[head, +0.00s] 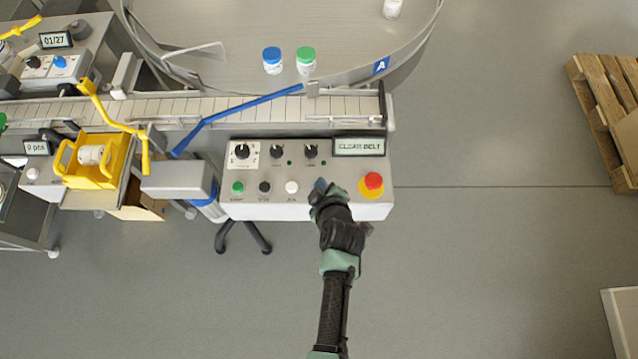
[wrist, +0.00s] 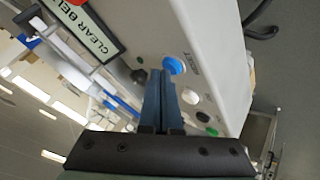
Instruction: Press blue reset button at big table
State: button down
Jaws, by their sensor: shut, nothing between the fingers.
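The blue reset button (wrist: 173,65), with RESET printed beside it, sits on the front of the control panel (head: 335,205) at the big table (head: 350,75). My gripper (wrist: 160,75) is shut and empty, its fingertips right beside the button in the wrist view, overlapping its edge. I cannot tell whether they touch it. In the head view my gripper (head: 320,187) covers the button's place on the panel, between the white button (head: 292,187) and the red emergency stop (head: 373,181). The panel display (head: 359,146) reads CLEAR BELT.
Green (head: 238,187) and black (head: 264,187) buttons and several knobs share the panel. A conveyor (head: 250,108) runs behind it. Blue-capped (head: 271,60) and green-capped (head: 306,60) jars stand on the table. A yellow carrier (head: 92,160) is at left. Floor on the right is clear up to a pallet (head: 600,110).

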jog(key=shift+f, duration=0.25)
jog(key=shift+r, duration=0.1)
dwell(0.4)
jog(key=shift+r+p, duration=0.55)
jog(key=shift+r, duration=0.3)
notch_tip(320, 180, up, 5)
jog(key=p, duration=0.4)
dwell(0.7)
